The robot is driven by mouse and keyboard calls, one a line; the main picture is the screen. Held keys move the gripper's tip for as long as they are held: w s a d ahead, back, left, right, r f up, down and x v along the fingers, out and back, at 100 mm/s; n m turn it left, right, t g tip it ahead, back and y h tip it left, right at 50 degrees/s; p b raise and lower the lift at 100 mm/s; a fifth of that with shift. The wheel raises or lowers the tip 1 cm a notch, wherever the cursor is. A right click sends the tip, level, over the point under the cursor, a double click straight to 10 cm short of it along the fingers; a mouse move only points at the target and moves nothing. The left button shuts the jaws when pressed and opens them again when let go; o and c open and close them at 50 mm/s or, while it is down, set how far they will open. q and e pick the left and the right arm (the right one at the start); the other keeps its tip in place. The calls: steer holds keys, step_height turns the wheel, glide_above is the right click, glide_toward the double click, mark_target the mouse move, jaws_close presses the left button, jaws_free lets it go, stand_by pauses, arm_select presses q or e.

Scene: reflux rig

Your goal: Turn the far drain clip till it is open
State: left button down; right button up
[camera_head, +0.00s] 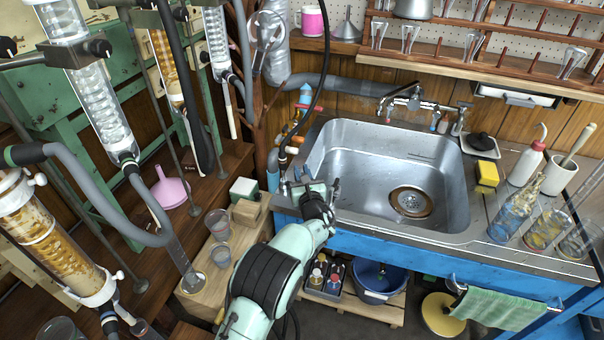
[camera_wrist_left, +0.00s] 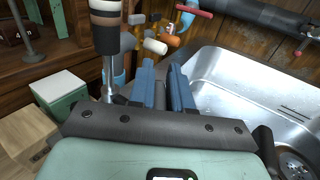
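Several small white, brown and orange fittings (camera_wrist_left: 155,46) sit close together on the piping at the sink's left end in the left wrist view. They also show, small, in the head view (camera_head: 293,150). I cannot tell for sure which one is the far drain clip, or how far it is turned. My left gripper (camera_head: 303,177) is at the sink's left rim, with its fingers toward these fittings. In the left wrist view its two blue fingers (camera_wrist_left: 162,68) are slightly apart with nothing seen between them. The white fitting appears just beyond the tips. My right gripper is not in view.
The steel sink (camera_head: 345,145) is right of the gripper. A red tap handle (camera_wrist_left: 195,10) and grey pipe are behind the fittings. A dark upright tube (camera_wrist_left: 106,30) stands close left of the fingers. A green-and-white box (camera_head: 243,190) stands on the left.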

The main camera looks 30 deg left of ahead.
arm_select(q)
steer(key=shift+r+n+g+y, duration=0.1)
steer(key=shift+n+g+y, duration=0.2)
steer(key=shift+g, duration=0.1)
steer(key=shift+s+a+n+g+y+p, duration=0.1)
steer(key=shift+n+g+y+p, duration=0.25)
steer(key=shift+n+g+y, duration=0.05)
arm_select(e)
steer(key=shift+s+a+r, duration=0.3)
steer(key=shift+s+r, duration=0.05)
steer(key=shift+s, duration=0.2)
arm_select(q)
steer(key=c, duration=1.1)
jaws_free()
steer(key=shift+c, duration=0.2)
step_height(320, 180, up, 20)
steer(key=p, duration=0.5)
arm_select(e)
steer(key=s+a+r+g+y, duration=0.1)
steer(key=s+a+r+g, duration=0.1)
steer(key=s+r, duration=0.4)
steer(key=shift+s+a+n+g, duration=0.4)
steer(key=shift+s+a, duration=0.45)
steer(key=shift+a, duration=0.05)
